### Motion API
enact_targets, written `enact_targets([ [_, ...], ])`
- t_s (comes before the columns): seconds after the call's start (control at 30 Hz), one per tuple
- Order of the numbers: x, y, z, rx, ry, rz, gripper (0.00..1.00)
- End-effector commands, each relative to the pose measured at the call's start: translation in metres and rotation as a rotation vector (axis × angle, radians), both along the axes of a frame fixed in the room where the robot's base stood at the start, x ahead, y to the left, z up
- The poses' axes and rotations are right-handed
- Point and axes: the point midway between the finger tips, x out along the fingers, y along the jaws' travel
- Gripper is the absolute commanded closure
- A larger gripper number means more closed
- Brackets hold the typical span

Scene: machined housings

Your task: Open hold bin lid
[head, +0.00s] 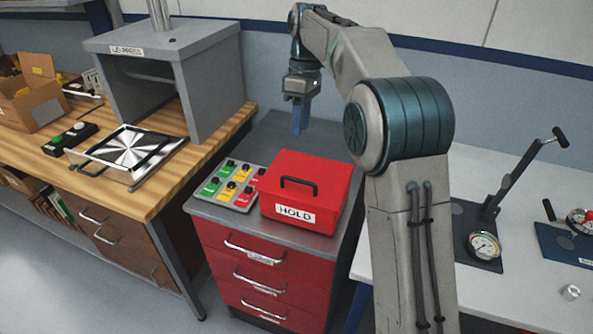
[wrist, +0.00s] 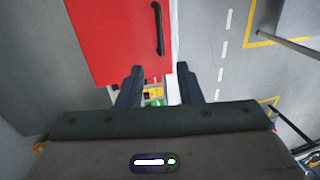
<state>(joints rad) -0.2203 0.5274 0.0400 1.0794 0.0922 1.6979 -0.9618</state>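The hold bin is a red box with a label reading HOLD on its front (head: 294,214). Its red lid (head: 322,172) is closed and carries a black bar handle (head: 298,181). In the wrist view the red lid (wrist: 105,40) fills the upper left, with the black handle (wrist: 158,30) near its right edge. My gripper (head: 299,122) hangs fingers down above and behind the bin in the head view, apart from it. In the wrist view my gripper (wrist: 160,84) has its two fingers spread, with nothing held between them.
A tray of green, yellow and red tags (head: 230,186) sits left of the bin on the grey-topped red drawer cabinet (head: 270,137). A grey press (head: 170,70) stands on the wooden bench at left. A white table with gauges (head: 484,245) is at right.

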Motion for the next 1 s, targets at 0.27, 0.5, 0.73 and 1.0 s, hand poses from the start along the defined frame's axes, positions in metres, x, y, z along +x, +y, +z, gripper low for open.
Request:
enact_targets([
  [0.27,-0.010,0.003,-0.046,-0.001,0.004,-0.001,0.68],
  [0.5,-0.019,0.006,-0.092,0.000,0.002,-0.001,0.68],
  [0.73,-0.024,0.008,-0.120,-0.001,0.001,-0.003,0.68],
  [1.0,-0.024,0.008,-0.127,0.000,-0.002,-0.003,0.68],
])
